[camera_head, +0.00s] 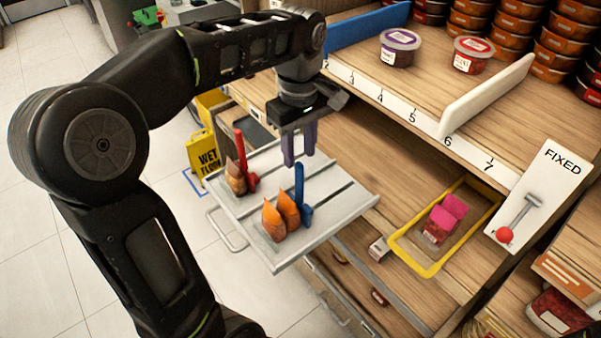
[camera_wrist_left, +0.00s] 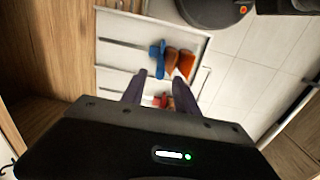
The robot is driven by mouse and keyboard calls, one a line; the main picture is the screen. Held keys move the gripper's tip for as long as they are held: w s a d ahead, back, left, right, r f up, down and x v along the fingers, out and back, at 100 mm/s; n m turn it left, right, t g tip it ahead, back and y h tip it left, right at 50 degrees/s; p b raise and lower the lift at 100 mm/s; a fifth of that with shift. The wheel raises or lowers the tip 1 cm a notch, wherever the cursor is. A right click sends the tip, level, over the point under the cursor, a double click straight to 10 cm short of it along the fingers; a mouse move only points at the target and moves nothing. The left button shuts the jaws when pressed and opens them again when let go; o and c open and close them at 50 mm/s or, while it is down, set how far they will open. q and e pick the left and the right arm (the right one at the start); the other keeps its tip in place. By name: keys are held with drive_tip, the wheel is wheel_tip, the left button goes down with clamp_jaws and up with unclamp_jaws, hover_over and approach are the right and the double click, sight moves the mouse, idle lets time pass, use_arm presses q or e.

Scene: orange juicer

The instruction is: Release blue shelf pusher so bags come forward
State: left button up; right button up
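A blue pusher (camera_head: 300,195) stands upright in a slot of the grey sliding tray (camera_head: 345,205). Two orange bags (camera_head: 280,215) stand just left of it. A red pusher (camera_head: 245,160) stands in another slot, with a brown-orange bag (camera_head: 236,178) beside it. My right gripper is out of view.
A wooden shelf with a numbered strip (camera_head: 412,116) holds two tubs, a blue divider (camera_head: 365,30) and a white divider (camera_head: 488,95). A yellow frame (camera_head: 413,268), a FIXED sign (camera_head: 550,180) and a wet-floor sign (camera_head: 201,155) stand around the tray.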

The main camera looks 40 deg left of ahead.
sight(299, 176)
use_arm(q)
wheel_tip(299, 176, down, 8)
drive_tip(key=shift+r+p, duration=0.1)
drive_tip(key=shift+p, duration=0.25)
clamp_jaws()
idle(0.4)
idle(1.1)
